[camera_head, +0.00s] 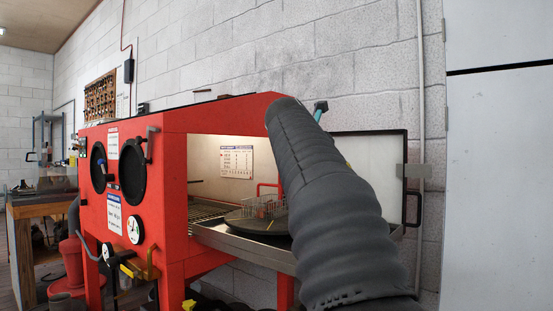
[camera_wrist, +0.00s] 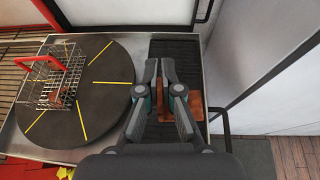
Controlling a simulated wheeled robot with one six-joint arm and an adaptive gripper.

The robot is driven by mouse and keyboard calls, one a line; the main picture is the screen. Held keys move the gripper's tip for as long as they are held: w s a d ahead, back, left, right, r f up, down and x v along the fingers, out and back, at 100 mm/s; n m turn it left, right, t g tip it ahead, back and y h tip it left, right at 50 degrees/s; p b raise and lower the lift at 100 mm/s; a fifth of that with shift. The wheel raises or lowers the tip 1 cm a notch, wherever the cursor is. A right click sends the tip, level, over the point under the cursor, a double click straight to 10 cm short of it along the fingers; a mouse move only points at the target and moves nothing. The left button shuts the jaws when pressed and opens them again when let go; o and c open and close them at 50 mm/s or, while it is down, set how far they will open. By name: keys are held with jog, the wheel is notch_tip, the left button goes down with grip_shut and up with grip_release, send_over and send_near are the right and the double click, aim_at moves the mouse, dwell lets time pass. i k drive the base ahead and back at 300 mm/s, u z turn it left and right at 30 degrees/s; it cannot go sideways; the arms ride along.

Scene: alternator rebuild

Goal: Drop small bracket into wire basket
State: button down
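The wire basket (camera_wrist: 50,77) stands on the left part of the round dark turntable in the wrist view. It has a red handle, and a small brownish piece (camera_wrist: 64,98) shows inside it. The basket also shows inside the red cabinet in the head view (camera_head: 263,207). My gripper (camera_wrist: 159,68) is right of the turntable, apart from the basket. A flat copper-brown piece (camera_wrist: 195,101) shows behind the fingers, over the dark mat. I cannot make out the small bracket for certain.
The turntable (camera_wrist: 100,115) has yellow lines and sits on a metal tray. A dark ribbed mat (camera_wrist: 175,50) lies to its right. The red blast cabinet (camera_head: 180,150) stands open at the side, with its door (camera_head: 368,165) swung out. A white wall is close on the right.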

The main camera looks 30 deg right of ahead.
aim_at(281, 213)
jog(key=i, duration=1)
